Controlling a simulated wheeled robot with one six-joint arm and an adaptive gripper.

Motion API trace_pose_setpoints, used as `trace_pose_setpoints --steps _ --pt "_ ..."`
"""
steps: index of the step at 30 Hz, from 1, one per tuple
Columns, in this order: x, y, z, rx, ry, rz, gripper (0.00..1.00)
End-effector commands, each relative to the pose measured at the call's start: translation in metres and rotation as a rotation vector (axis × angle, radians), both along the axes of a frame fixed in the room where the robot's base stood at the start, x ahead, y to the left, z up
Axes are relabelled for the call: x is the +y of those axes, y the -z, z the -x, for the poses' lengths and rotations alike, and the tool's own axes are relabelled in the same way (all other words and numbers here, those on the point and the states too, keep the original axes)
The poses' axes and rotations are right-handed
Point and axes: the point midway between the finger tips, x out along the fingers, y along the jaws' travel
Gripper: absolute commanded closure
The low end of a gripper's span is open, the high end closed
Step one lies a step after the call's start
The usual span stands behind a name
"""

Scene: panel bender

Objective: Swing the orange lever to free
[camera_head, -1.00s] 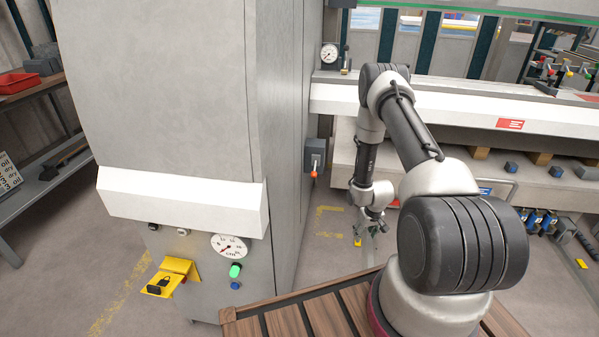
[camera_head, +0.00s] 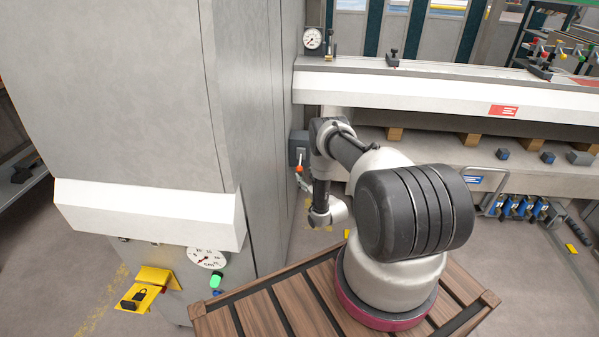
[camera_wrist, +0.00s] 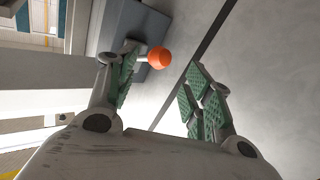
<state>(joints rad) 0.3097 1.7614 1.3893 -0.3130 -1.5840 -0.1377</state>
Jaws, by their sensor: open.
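The lever has a round orange knob (camera_wrist: 159,58) on a short pale stem from a grey box (camera_wrist: 149,20) on the machine's side. In the head view the orange knob (camera_head: 299,168) sits just below that box (camera_head: 297,145). My gripper (camera_wrist: 163,80) is open and empty, with green-padded fingers. In the wrist view the knob appears between the fingertips, closer to the left finger, which overlaps the stem. I cannot tell whether they touch. In the head view my gripper is small beside the knob, partly hidden by my wrist.
The tall grey cabinet (camera_head: 228,120) stands directly left of my arm. A white machine beam (camera_head: 430,90) crosses behind it. A yellow bracket with a black padlock (camera_head: 140,295) and a gauge (camera_head: 207,257) are on the cabinet's front. Small blocks lie on the right ledge.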

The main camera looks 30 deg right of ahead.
Motion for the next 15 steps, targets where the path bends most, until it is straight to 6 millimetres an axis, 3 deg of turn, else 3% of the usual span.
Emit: trace_pose_setpoints --steps 7,15 --pt "0.000 0.000 -0.040 -0.002 0.000 0.000 0.49" --pt "0.000 0.000 -0.053 0.002 0.000 -0.002 0.49"
